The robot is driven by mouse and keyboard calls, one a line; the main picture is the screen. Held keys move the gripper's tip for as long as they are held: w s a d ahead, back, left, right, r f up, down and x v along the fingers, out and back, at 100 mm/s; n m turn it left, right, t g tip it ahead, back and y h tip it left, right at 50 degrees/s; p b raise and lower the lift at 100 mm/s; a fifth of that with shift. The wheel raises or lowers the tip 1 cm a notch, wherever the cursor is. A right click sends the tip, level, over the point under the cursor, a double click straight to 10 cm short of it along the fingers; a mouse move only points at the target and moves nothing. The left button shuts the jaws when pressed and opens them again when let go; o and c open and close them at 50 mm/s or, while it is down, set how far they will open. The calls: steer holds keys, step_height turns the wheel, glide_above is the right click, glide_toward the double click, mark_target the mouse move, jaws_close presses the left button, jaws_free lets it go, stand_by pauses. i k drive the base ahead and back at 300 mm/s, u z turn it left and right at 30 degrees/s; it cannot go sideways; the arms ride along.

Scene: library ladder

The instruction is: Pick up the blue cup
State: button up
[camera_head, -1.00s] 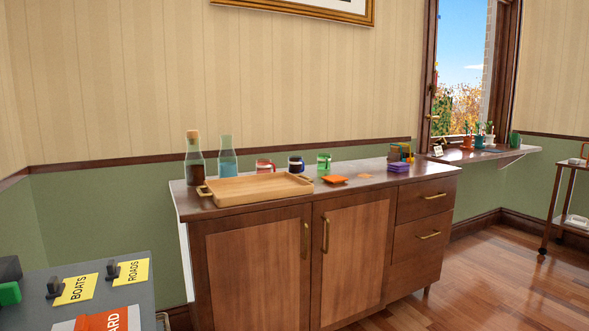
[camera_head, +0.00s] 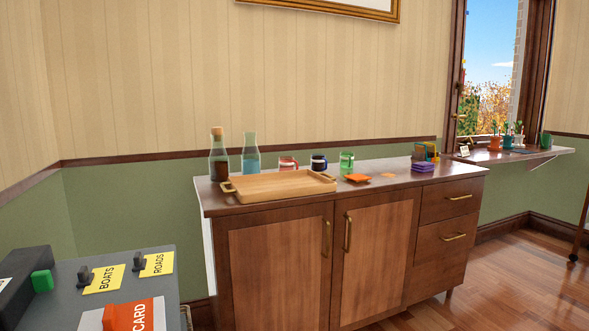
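The tray's edge hides part of the red cup's base. My gripper is not in view.
A wooden tray (camera_head: 280,186) lies at the front left of the sideboard, with a corked bottle (camera_head: 219,160) and a carafe (camera_head: 251,158) behind it. A grey table with signs (camera_head: 105,279) is at lower left.

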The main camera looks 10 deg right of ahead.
mark_target(318, 161)
steer(key=z, duration=0.15)
steer(key=i, duration=1.15)
steer(key=z, duration=0.1)
